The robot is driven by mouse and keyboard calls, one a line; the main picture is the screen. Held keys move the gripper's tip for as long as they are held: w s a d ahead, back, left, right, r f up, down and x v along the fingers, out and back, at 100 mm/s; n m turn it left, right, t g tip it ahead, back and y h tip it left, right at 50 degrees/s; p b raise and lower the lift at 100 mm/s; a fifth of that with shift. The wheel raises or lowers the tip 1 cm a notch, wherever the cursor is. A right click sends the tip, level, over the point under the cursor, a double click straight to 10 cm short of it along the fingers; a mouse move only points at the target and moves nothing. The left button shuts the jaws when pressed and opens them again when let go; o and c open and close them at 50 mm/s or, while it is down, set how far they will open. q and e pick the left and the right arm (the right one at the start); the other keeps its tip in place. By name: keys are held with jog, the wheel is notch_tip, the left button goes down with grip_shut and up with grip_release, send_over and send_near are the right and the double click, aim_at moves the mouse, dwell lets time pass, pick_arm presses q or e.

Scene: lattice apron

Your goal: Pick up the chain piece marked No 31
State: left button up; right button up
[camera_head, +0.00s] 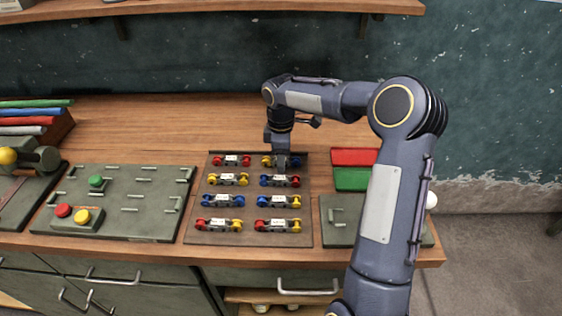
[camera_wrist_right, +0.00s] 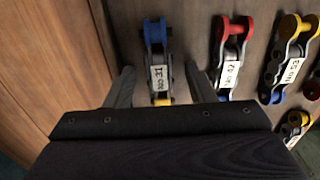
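The chain piece marked No 31 (camera_wrist_right: 158,60) lies on the board between the fingers of my right gripper (camera_wrist_right: 161,82) in the right wrist view. It has a blue roller at one end, a yellow one at the other, and a white label that reads upside down. In the head view this piece (camera_head: 267,161) is in the back row at the right, partly hidden by my right gripper (camera_head: 282,163), which points down over it. The fingers stand open, one on each side, with gaps to the piece. My left gripper is not in view.
The brown board (camera_head: 250,232) holds several other labelled chain pieces; a red-ended one (camera_wrist_right: 232,55) lies beside the right finger. A grey-green panel (camera_head: 125,222) stands left. Red (camera_head: 354,157) and green (camera_head: 352,179) blocks lie right. The wooden table behind the board is clear.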

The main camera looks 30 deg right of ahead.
jog(key=c, duration=1)
grip_shut()
jog(key=shift+r, duration=0.1)
